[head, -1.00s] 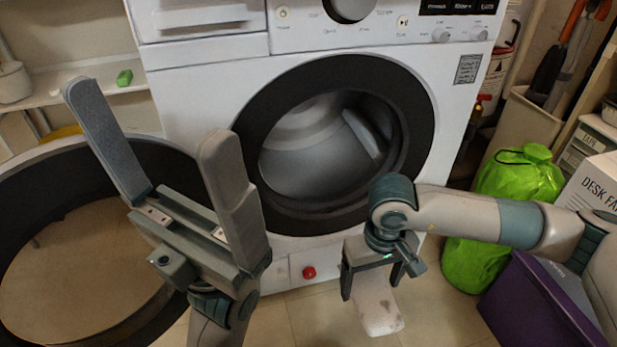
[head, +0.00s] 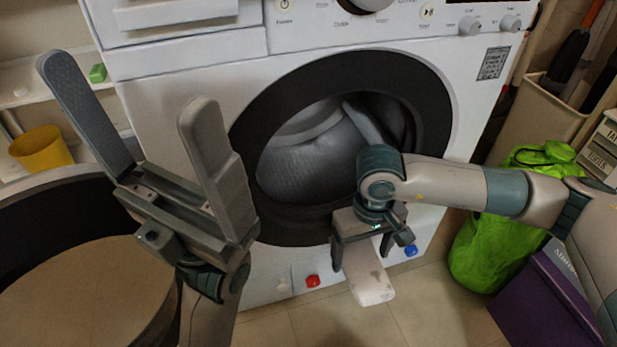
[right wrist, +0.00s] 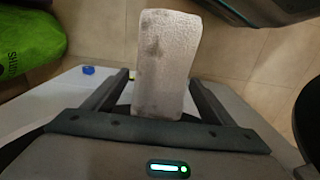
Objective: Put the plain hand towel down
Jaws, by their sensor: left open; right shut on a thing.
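The plain hand towel (head: 370,283) is a folded, off-white strip with grey smudges. In the head view it hangs below my right gripper (head: 362,248), in front of the washing machine's lower front. My right gripper is shut on it. The right wrist view shows the towel (right wrist: 166,65) between the two fingers (right wrist: 160,100), reaching out past them over the tiled floor. Its held end is partly hidden by the gripper. My left gripper (head: 125,130) is open and empty, raised at the left in front of the machine.
The washing machine (head: 190,75) has its round door (head: 70,225) swung open to the left and its drum (head: 320,150) uncovered. A green bag (head: 490,245) and a purple box (head: 545,300) stand on the floor at right. A yellow pot (head: 40,148) is at left.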

